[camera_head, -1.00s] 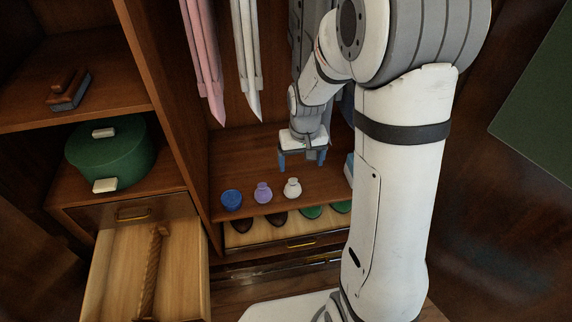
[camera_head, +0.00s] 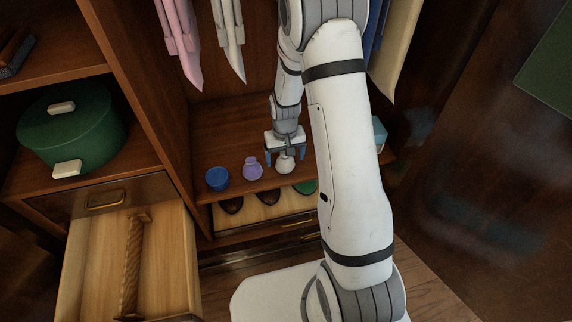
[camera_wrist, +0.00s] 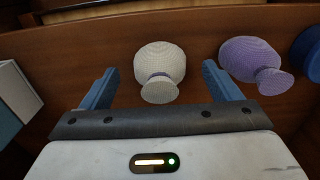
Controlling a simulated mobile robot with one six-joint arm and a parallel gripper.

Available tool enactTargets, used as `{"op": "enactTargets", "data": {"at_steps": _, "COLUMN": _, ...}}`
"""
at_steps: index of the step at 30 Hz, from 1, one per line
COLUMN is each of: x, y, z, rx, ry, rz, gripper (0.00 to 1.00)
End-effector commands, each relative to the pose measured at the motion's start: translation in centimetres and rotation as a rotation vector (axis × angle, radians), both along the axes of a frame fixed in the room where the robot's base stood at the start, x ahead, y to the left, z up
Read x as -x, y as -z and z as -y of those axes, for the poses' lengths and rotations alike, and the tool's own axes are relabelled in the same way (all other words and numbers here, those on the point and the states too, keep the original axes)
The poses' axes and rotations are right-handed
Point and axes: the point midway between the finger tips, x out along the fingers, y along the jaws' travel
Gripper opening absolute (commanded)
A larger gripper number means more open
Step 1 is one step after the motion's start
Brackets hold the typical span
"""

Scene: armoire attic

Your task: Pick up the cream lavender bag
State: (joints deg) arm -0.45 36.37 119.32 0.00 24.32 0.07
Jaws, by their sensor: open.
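The cream lavender bag (camera_head: 285,164) stands on the wardrobe shelf at the right end of a short row. It is a small round sack with a tied neck, and in the wrist view the cream bag (camera_wrist: 160,68) lies between my two blue fingers. My gripper (camera_head: 285,156) is open just above and behind it in the head view. In the wrist view my gripper (camera_wrist: 153,88) has a gap on both sides of the bag. I cannot tell how far the fingertips are above the shelf.
A pale blue box (camera_head: 379,132) is to the right, partly behind my arm. Hanging clothes (camera_head: 229,40) are above. An open drawer (camera_head: 170,265) juts out at left.

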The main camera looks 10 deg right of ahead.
Motion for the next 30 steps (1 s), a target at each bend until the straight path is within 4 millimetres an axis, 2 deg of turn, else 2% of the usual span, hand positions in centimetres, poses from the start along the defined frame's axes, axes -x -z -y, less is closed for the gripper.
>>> {"op": "enactTargets", "data": {"at_steps": 1, "x": 0.02, "y": 1.15, "z": 0.01, "rx": 0.000, "ry": 0.000, "rz": -0.002, "gripper": 0.84}}
{"op": "enactTargets", "data": {"at_steps": 3, "x": -0.02, "y": 1.79, "z": 0.03, "rx": 0.000, "ry": 0.001, "rz": -0.001, "gripper": 0.84}}
{"op": "enactTargets", "data": {"at_steps": 11, "x": -0.05, "y": 1.81, "z": 0.08, "rx": 0.000, "ry": 0.002, "rz": 0.001, "gripper": 0.82}}
{"op": "enactTargets", "data": {"at_steps": 27, "x": -0.04, "y": 1.79, "z": 0.15, "rx": 0.000, "ry": 0.003, "rz": 0.000, "gripper": 0.38}}
{"op": "enactTargets", "data": {"at_steps": 30, "x": -0.04, "y": 1.79, "z": 0.16, "rx": 0.000, "ry": 0.003, "rz": 0.000, "gripper": 0.36}}
